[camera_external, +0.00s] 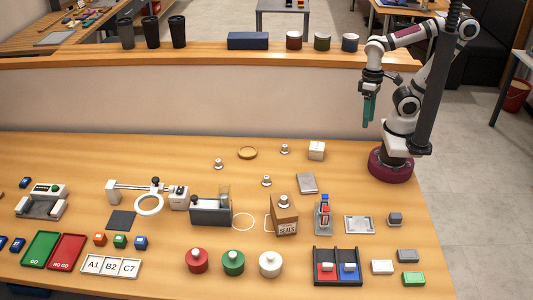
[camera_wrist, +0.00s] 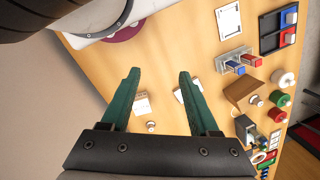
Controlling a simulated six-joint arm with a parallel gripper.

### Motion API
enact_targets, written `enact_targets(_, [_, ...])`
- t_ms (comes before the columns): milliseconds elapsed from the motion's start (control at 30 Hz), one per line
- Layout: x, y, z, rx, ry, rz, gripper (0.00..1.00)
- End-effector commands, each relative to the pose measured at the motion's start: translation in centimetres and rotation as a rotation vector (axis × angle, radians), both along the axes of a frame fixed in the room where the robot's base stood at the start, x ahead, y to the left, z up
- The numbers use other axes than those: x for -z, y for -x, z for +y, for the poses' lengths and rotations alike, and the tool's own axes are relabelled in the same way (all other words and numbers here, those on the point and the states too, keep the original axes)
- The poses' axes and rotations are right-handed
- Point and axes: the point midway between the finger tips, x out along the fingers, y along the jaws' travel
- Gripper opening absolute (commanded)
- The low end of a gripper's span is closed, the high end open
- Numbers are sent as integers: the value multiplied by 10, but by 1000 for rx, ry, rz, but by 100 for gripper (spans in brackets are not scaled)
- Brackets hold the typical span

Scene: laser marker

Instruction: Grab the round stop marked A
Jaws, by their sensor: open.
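My gripper (camera_external: 368,110) is raised above the back right of the bench, well apart from the parts on it. In the wrist view its two teal fingers (camera_wrist: 158,72) are spread with nothing between them. Small round metal pieces stand on the bench: one at the back (camera_external: 284,149), one at the left (camera_external: 218,163) and one in the middle (camera_external: 266,181). Another (camera_external: 284,202) sits on the brown seals box (camera_external: 284,222). One round piece (camera_wrist: 151,127) shows between the fingers' lower parts in the wrist view. I cannot read a letter A on any.
A white block (camera_external: 316,151) and a grey plate (camera_external: 306,184) lie near the round pieces. A clamp fixture (camera_external: 211,210), a magnifier ring (camera_external: 149,205) and red (camera_external: 197,262), green (camera_external: 233,264) and white knobs (camera_external: 270,265) stand further forward.

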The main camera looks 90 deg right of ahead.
Motion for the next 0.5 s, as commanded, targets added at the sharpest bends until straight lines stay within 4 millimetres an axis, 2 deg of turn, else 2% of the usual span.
enact_targets(133, [0,-6,-5,-87,39,39,62])
enact_targets(233, [4,-33,-19,-377,167,159,62])
enact_targets(367, [27,-100,-30,-919,391,381,62])
enact_targets(500, [77,-175,-10,-1473,624,640,62])
